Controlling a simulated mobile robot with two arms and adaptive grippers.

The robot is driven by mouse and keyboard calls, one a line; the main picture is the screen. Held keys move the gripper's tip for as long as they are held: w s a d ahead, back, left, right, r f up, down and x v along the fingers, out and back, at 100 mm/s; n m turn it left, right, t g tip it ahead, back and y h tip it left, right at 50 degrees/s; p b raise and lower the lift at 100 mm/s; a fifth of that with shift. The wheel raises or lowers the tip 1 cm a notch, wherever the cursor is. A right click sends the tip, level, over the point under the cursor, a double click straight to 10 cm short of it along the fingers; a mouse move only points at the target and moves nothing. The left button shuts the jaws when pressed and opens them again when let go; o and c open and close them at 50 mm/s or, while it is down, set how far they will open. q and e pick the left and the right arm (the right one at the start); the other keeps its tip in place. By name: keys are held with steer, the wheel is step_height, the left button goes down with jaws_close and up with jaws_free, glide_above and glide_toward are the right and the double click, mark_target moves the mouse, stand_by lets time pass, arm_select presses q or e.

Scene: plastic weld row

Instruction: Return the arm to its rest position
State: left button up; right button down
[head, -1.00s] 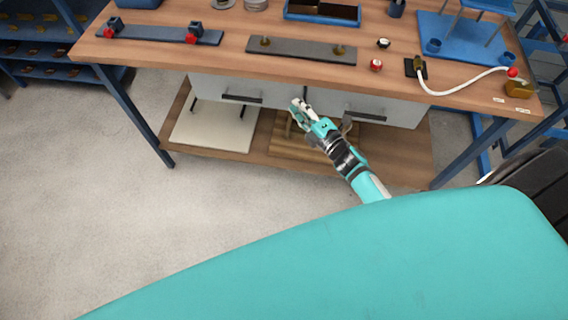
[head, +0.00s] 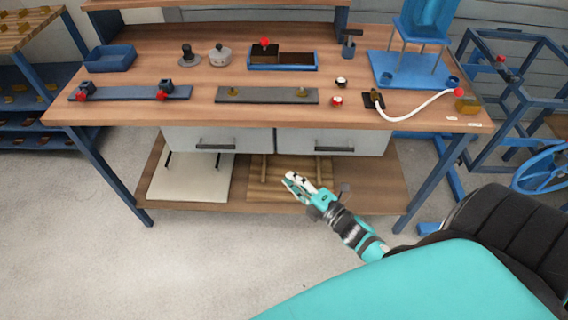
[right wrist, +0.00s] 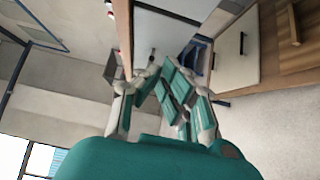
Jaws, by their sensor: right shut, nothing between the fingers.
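My right gripper (head: 292,184) is teal and white and shows in the head view in front of the workbench, lower than its drawers. It is shut and empty, held in the air and apart from the bench. In the right wrist view its fingers (right wrist: 152,82) come together with nothing between them. My left gripper is not in view.
The wooden workbench (head: 205,112) carries blue trays, clamp bars, a red button and a blue stand (head: 410,72). White drawers (head: 215,139) hang under its top, above a lower wooden shelf (head: 375,190). The pale floor (head: 200,260) in front is clear.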

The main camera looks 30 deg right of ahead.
steer(key=s+f+m+g+h+p, duration=0.1)
steer(key=s+f+m+g, duration=0.25)
steer(key=f, duration=0.45)
steer(key=s+a+f+m+g+h+p, duration=0.1)
steer(key=s+f+m+g, duration=0.1)
steer(key=s+f+m, duration=0.45)
steer(key=s+f+m+g+h+p, duration=0.1)
steer(key=s+f+g+p, duration=0.1)
steer(key=f, duration=0.7)
arm_select(q)
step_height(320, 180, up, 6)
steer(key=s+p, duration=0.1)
steer(key=p, duration=0.1)
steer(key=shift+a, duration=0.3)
arm_select(e)
steer(key=s+a+f+m+g, duration=0.2)
steer(key=s+f, duration=0.4)
steer(key=s, duration=0.6)
steer(key=s+a+f+m+g, duration=0.2)
steer(key=s+f+m+g, duration=0.2)
steer(key=s, duration=0.9)
step_height(320, 180, down, 2)
steer(key=g, duration=0.3)
steer(key=shift+a+m, duration=0.2)
steer(key=shift+m, duration=0.2)
